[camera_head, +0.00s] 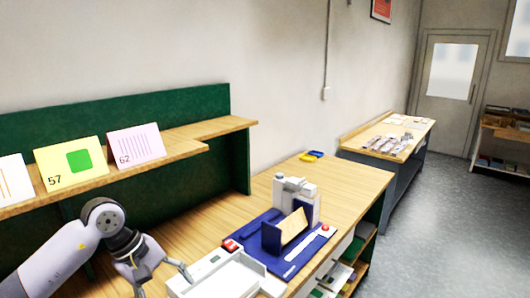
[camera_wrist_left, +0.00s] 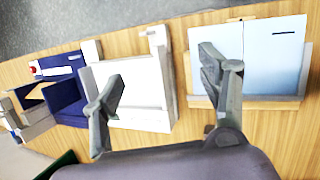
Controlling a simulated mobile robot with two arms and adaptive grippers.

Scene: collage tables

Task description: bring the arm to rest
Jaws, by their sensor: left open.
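My left arm comes in from the left in the head view. Its gripper (camera_head: 163,280) is above the wooden table (camera_head: 345,185), beside the white tray (camera_head: 232,280). In the left wrist view the left gripper (camera_wrist_left: 160,85) has its two fingers spread wide with nothing between them. The white tray (camera_wrist_left: 130,92) shows below and between the fingers there, apart from them as far as I can tell. My right gripper is in neither view.
A blue mat (camera_head: 262,232) bears a white device (camera_head: 297,193) and a blue stand with a tan panel (camera_head: 290,232). A shelf (camera_head: 185,148) with numbered cards (camera_head: 135,144) runs along the back left. Pale blue sheets (camera_wrist_left: 272,55) lie right in the wrist view. The table's far end is mostly bare.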

